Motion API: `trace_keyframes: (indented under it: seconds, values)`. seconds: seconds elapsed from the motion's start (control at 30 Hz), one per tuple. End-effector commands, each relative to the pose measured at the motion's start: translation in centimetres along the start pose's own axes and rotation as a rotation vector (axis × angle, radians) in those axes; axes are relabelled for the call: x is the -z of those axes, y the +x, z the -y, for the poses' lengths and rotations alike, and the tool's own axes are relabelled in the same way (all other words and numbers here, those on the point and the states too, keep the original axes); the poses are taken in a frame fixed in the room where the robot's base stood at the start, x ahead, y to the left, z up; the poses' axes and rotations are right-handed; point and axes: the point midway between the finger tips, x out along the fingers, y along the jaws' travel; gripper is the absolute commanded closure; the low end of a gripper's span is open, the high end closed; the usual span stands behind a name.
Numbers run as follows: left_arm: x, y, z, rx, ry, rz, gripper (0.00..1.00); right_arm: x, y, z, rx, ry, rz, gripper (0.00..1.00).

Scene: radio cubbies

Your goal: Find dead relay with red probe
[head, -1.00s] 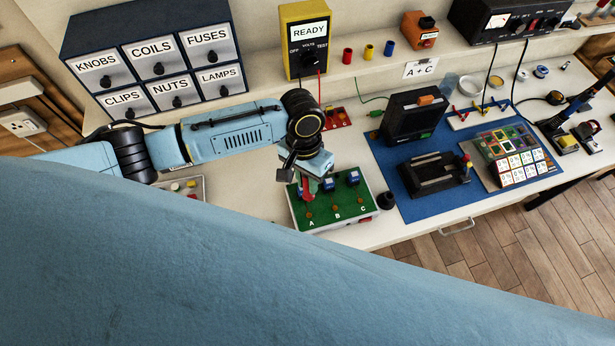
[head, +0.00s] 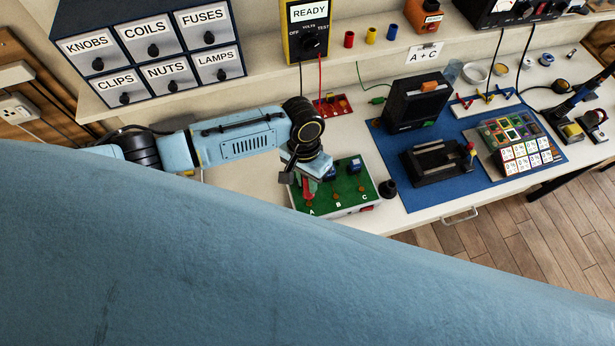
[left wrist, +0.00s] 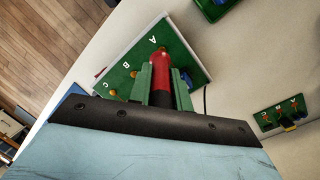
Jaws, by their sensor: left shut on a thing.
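My left gripper (head: 302,182) is shut on the red probe (head: 308,188), above the A side of the green relay board (head: 346,194). In the left wrist view, the fingers (left wrist: 161,78) hold the red probe (left wrist: 161,62) between them, its tip close to the terminal by letter A; I cannot tell whether it touches. Blue relays stand by B (head: 328,170) and C (head: 354,166); the place behind A is hidden by my gripper. The yellow tester (head: 293,40) reads READY, with a red lead running down. My right gripper is not in view.
A labelled drawer cabinet (head: 150,56) stands at back left. A black device (head: 416,102) and a black fixture (head: 434,158) sit on the blue mat (head: 421,199). A small black cup (head: 388,190) stands beside the board. An A + C card (head: 424,53) hangs from the shelf.

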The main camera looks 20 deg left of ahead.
Motion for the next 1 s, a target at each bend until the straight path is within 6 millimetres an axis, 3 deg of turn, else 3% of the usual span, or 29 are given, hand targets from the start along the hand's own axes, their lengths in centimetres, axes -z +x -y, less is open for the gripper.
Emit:
trace_keyframes:
  seconds: [0.57, 1.0]
  values:
    - [0.0, 0.1, 0.0, -0.001, 0.0, 0.0, 1.0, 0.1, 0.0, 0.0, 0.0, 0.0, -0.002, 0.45]
    - [0.1, 1.3, 0.2, -0.001, -0.001, 0.0, 1.0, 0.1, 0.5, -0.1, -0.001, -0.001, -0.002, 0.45]
